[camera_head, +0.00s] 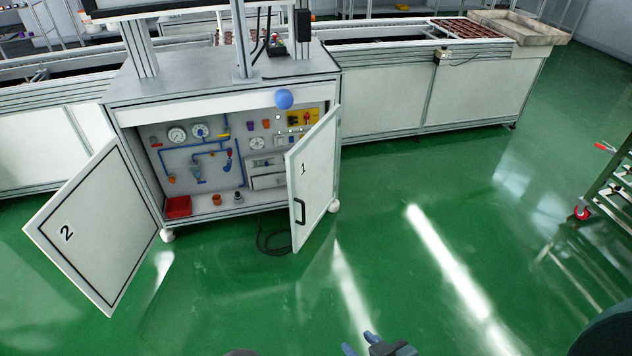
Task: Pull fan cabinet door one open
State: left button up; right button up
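The cabinet (230,90) stands at the left centre with both doors swung outward. Door 1 (312,175), on the right, is ajar and angled toward me, with a black handle (299,211) near its free edge. Door 2 (95,230), on the left, stands wide open. My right gripper (360,343) shows at the bottom edge, well below door 1 and apart from it. Its blue fingertips are spread, with nothing seen between them; the rest is cut off. My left gripper is not in view.
Inside the cabinet are gauges, blue pipes and a red bin (178,206). A black cable (270,242) lies on the floor beside door 1. A conveyor (440,95) runs behind. A wheeled rack (612,190) stands at right. The green floor between is clear.

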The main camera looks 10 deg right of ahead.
aim_at(311, 163)
jog(key=i+j+z, duration=0.4)
jog(key=j, duration=0.25)
jog(key=j+z, duration=0.2)
jog(key=i+j+z, duration=0.2)
jog(key=j, duration=0.3)
jog(key=i+z, duration=0.3)
jog(key=i, duration=0.6)
